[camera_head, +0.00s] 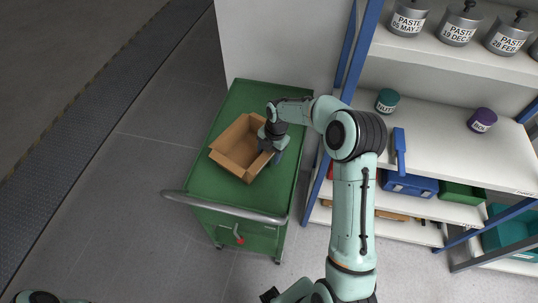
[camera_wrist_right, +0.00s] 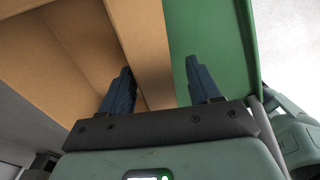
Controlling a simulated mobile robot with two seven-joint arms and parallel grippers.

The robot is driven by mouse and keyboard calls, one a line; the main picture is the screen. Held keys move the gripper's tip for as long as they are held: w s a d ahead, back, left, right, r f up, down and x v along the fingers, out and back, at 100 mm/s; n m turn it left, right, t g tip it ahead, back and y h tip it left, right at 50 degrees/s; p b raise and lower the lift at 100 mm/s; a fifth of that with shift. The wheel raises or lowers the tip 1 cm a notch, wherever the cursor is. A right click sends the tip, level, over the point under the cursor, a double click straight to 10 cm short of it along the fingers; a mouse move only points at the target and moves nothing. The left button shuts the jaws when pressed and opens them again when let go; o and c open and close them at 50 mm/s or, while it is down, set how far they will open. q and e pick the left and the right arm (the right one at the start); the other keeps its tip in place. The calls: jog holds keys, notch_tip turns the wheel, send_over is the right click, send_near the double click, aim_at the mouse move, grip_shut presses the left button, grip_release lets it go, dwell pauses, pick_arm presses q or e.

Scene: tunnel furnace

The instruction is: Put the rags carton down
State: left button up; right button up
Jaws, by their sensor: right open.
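The open brown carton (camera_head: 236,150) sits on the green top of a cart (camera_head: 250,95) in the head view. The inside that shows looks empty, and no label is readable. My right gripper (camera_head: 272,150) is at the carton's right side. In the right wrist view my right gripper (camera_wrist_right: 158,66) is open, with one finger on each side of the carton's wall (camera_wrist_right: 145,40). A gap shows between the wall and the right finger; contact at the left finger is unclear. My left gripper is not in view.
The cart has a grey handle (camera_head: 225,208) at its front. A shelf rack (camera_head: 450,75) on the right holds grey paste pots (camera_head: 408,18), a teal jar (camera_head: 387,101), a purple jar (camera_head: 482,120) and a blue box (camera_head: 408,185). Open floor (camera_head: 120,190) lies left of the cart.

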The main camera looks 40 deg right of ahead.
jog(key=r, duration=0.3)
jog(key=d+r, duration=0.1)
jog(key=r, duration=0.6)
jog(key=shift+s+d+r, duration=0.15)
jog(key=shift+s+r, duration=0.05)
jog(key=shift+s, duration=0.2)
